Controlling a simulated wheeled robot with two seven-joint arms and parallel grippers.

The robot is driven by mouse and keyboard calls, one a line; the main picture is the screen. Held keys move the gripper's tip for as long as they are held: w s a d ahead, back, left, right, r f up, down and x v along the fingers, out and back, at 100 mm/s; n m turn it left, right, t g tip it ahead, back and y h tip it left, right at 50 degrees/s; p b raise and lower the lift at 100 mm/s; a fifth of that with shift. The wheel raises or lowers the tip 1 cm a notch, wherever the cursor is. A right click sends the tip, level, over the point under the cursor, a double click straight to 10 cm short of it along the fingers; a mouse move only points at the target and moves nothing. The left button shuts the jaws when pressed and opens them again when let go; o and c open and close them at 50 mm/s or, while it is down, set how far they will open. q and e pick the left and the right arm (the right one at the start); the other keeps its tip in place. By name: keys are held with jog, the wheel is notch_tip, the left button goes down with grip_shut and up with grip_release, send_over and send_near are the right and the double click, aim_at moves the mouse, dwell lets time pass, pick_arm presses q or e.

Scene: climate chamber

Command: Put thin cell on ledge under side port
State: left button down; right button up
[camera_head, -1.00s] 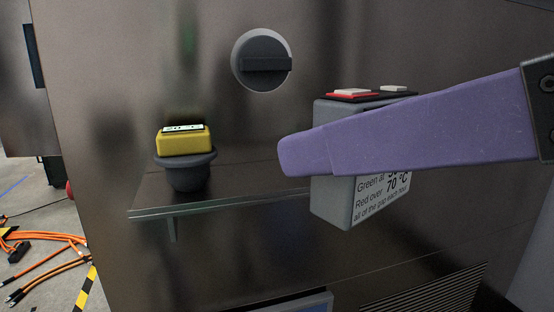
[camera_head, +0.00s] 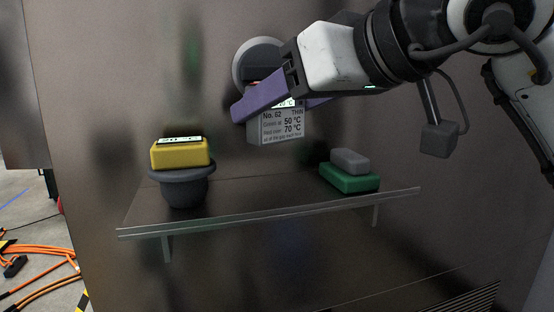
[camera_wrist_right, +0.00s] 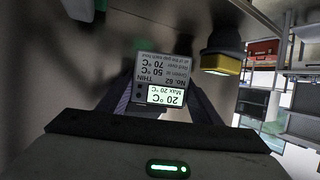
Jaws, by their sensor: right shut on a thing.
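The thin cell (camera_head: 276,128) is a grey box labelled "No. 62 THIN". My right gripper (camera_head: 268,100), with purple fingers, is shut on it and holds it in the air above the ledge, in front of the round side port (camera_head: 255,60). The cell also shows between the fingers in the right wrist view (camera_wrist_right: 160,80), with a display reading 20 °C. The ledge (camera_head: 270,215) is a metal shelf under the port; its middle is bare. The cell partly hides the port. My left gripper is not in view.
A yellow device (camera_head: 180,154) sits on a dark round holder (camera_head: 184,186) at the ledge's left. A green block (camera_head: 348,178) with a grey block (camera_head: 349,160) on top is at its right. Orange cables (camera_head: 40,275) lie on the floor at left.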

notch_tip(320, 180, down, 3)
jog(key=shift+r+b, duration=0.2)
jog(key=shift+b, duration=0.35)
notch_tip(320, 180, down, 4)
jog(key=shift+r+b, duration=0.1)
jog(key=shift+b, duration=0.65)
jog(key=shift+w+f, duration=0.15)
jog(key=shift+f, duration=0.15)
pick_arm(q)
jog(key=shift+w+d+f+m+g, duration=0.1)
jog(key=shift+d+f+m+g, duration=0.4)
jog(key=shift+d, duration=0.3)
pick_arm(e)
jog(key=shift+r, duration=0.1)
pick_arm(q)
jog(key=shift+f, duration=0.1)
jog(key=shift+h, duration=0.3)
pick_arm(e)
jog(key=o, duration=1.3)
